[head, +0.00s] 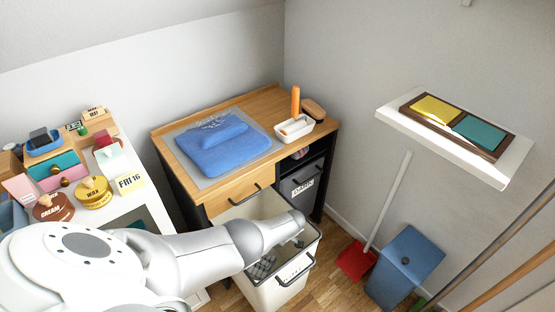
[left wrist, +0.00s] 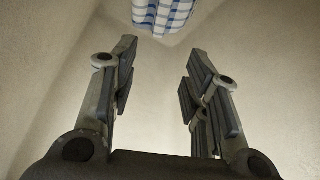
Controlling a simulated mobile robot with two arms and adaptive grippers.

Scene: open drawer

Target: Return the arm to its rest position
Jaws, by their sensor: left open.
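My left arm (head: 190,258) comes in from the left and reaches over an open cream bin-like drawer (head: 285,290) with a dark handle. In the head view the left gripper is mostly hidden by my wrist, at the drawer's opening. In the left wrist view the left gripper (left wrist: 158,90) has its two fingers spread wide with nothing between them. Cream walls surround it there. A blue-and-white checked cloth (left wrist: 163,14) shows beyond the fingertips, apart from them. My right gripper is not in view.
A wooden-topped cabinet (head: 240,192) with a folded blue cloth (head: 220,148) stands behind the drawer. A white table (head: 140,208) with small boxes is at the left. A blue bin (head: 405,265), red dustpan (head: 355,262) and wall shelf (head: 515,165) are at the right.

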